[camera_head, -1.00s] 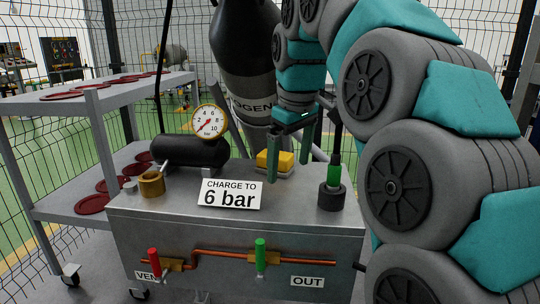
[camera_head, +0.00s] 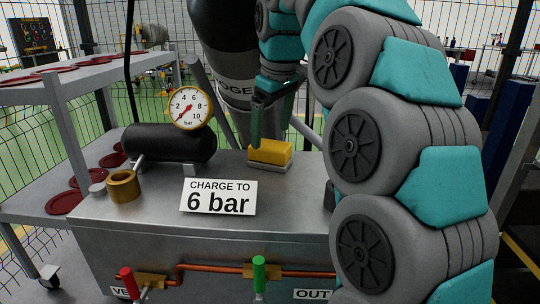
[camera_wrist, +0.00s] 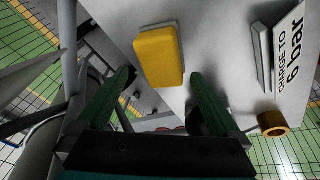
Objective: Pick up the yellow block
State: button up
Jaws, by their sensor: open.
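The yellow block (camera_head: 270,152) rests on a small grey base on the top of the metal cabinet (camera_head: 310,190), behind the "6 bar" sign. In the wrist view the yellow block (camera_wrist: 160,56) lies ahead of the fingertips, roughly between their lines and nearer the left one. My gripper (camera_head: 270,122) is open and empty. In the head view it hangs pointing down close to the block, overlapping its left side. In the wrist view the two green fingers of my gripper (camera_wrist: 162,80) are spread apart, with a gap between them and the block.
A "CHARGE TO 6 bar" sign (camera_head: 218,197), a brass ring (camera_head: 123,186), a black cylinder (camera_head: 168,146) and a pressure gauge (camera_head: 190,107) stand on the cabinet. A dark gas bottle (camera_head: 232,50) stands behind. A shelf with red discs (camera_head: 64,203) is at left.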

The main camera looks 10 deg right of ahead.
aim_at(270, 145)
jog(key=x, duration=0.3)
jog(key=shift+s+f, duration=0.1)
jog(key=shift+s, duration=0.2)
jog(key=shift+w+f, duration=0.25)
jog(key=shift+f, duration=0.3)
jog(key=shift+c, duration=0.2)
jog(key=c, duration=1.3)
